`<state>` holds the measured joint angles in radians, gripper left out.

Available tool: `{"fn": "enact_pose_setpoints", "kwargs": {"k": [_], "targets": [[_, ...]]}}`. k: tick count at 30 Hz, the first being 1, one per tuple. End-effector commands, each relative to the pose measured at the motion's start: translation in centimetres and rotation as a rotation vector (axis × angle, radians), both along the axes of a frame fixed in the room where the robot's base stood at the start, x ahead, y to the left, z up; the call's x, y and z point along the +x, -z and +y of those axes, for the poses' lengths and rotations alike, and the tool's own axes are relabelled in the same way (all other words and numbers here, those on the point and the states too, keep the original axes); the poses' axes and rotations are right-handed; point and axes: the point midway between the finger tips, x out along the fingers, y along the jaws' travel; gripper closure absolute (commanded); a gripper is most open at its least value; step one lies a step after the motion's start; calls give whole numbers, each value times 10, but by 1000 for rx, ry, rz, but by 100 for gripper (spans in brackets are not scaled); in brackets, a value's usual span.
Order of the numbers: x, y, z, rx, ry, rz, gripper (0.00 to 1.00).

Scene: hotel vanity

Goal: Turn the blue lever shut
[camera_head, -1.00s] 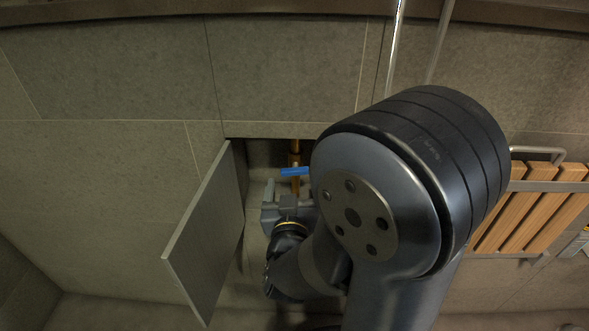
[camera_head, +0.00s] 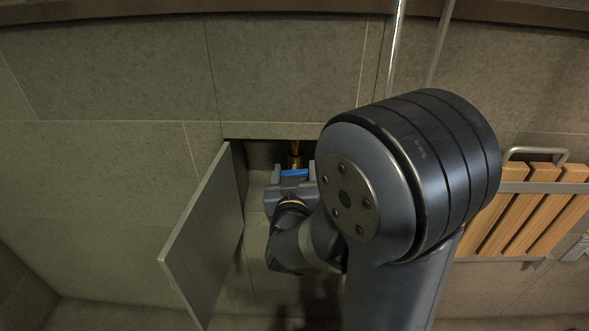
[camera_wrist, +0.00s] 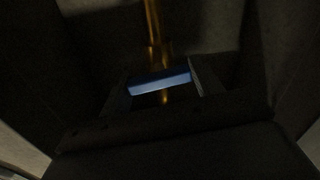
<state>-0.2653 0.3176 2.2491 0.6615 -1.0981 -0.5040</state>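The blue lever (camera_head: 294,173) is on a brass pipe (camera_head: 295,154) inside the open wall recess, lying crosswise to the pipe. My gripper (camera_head: 291,181) is right at it in the head view and hides its lower part. In the dark wrist view, the blue lever (camera_wrist: 160,83) lies across the gap between my two fingers (camera_wrist: 163,88), slightly tilted, in front of the brass pipe (camera_wrist: 153,30). The fingers are wide apart, one near each end of the lever. I cannot tell whether they touch it.
A grey door panel (camera_head: 206,240) stands open left of the recess (camera_head: 257,155). The recess's upper edge is just above the pipe. A wooden slatted rack with a metal rail (camera_head: 525,210) is on the wall at right.

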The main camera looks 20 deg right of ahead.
Motion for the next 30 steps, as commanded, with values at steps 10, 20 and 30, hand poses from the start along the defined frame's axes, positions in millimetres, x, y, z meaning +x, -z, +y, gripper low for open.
{"fn": "enact_pose_setpoints", "kwargs": {"k": [10,20,30], "targets": [[0,0,0,1,0,0,65],[0,1,0,163,1,-55,65],[0,0,0,172,0,-56,38]]}}
